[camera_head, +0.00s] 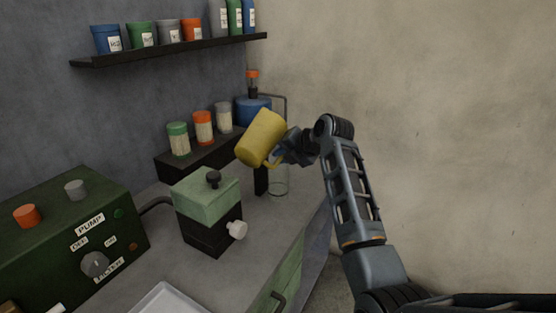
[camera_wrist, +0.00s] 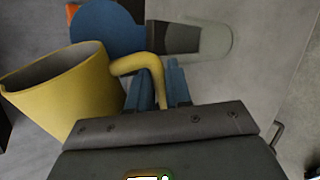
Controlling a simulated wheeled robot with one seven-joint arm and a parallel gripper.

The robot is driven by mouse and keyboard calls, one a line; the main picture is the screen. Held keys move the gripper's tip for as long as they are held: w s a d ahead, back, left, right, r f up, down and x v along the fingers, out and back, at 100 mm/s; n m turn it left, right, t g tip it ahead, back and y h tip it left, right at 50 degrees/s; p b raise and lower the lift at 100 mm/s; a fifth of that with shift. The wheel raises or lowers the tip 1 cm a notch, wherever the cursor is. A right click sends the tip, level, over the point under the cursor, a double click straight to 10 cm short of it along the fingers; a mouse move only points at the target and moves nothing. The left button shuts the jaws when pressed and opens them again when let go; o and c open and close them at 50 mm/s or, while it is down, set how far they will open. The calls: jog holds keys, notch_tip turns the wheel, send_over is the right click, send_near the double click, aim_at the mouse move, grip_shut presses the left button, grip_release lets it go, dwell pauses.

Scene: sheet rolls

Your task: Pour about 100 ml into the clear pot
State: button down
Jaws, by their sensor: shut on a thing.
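My gripper (camera_head: 283,156) is shut on the handle of a yellow mug (camera_head: 261,138) and holds it tilted above the counter. In the wrist view the mug (camera_wrist: 70,100) is left of the fingers (camera_wrist: 156,88), its mouth toward the upper left; no liquid can be made out inside. A clear glass vessel (camera_head: 279,185), seemingly the clear pot, stands at the counter's far right, partly hidden by the mug and gripper. It also shows at the top of the wrist view (camera_wrist: 214,42), apart from the mug. I see no stream falling.
A green and black box with a knob (camera_head: 208,205) stands on the counter in front of the mug. A dark green pump panel (camera_head: 60,245) is at left. Jars stand on a low black shelf (camera_head: 180,165), near a blue container (camera_head: 253,110). A white tray (camera_head: 168,301) lies in front.

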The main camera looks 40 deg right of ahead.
jog(key=shift+a+r+p, duration=0.1)
jog(key=shift+r+p, duration=0.1)
jog(key=shift+p, duration=0.1)
jog(key=shift+a+f+m+y, duration=0.2)
jog(key=shift+f+m+y, duration=0.3)
jog(key=shift+y, duration=0.3)
jog(key=shift+s+a, duration=0.15)
jog(key=shift+a, duration=0.1)
jog(key=shift+a+g, duration=0.25)
jog(key=shift+g, duration=0.05)
jog(key=shift+a, duration=0.1)
jog(key=shift+s+a+r+m+y+p, duration=0.1)
jog(key=shift+a+r+m+y+p, duration=0.25)
jog(key=shift+y+p, duration=0.25)
dwell(1.4)
